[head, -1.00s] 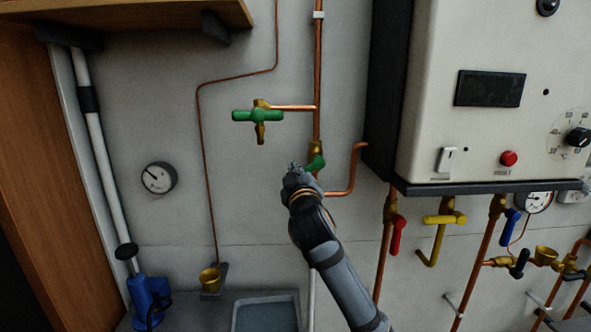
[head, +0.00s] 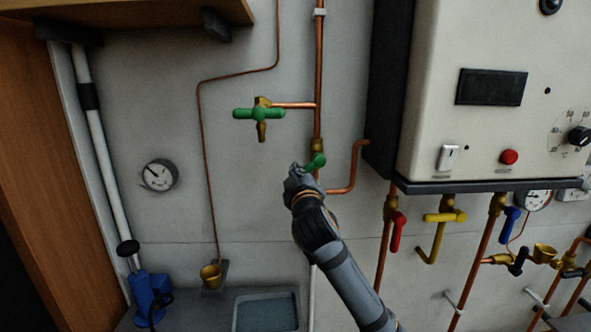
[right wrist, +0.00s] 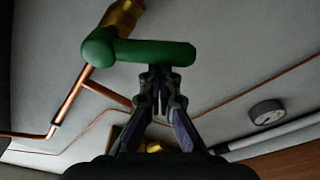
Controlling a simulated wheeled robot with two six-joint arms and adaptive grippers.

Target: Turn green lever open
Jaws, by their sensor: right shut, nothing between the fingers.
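The green lever (head: 316,161) sits on a brass valve (head: 317,146) on the upright copper pipe, and slants down to the left in the head view. In the right wrist view the lever (right wrist: 150,52) lies across the picture, its hub at left by the brass body (right wrist: 124,17). My right gripper (head: 294,170) is just left of and below the lever. In the right wrist view its closed fingertips (right wrist: 160,76) are by the lever's free end, with nothing between them; whether they touch it I cannot tell. My left gripper is out of view.
A tap with a green cross handle (head: 258,115) is up and to the left. A white boiler (head: 450,110) stands at right, with red (head: 397,232) and yellow (head: 440,218) levers below. A round gauge (head: 158,175) is at left.

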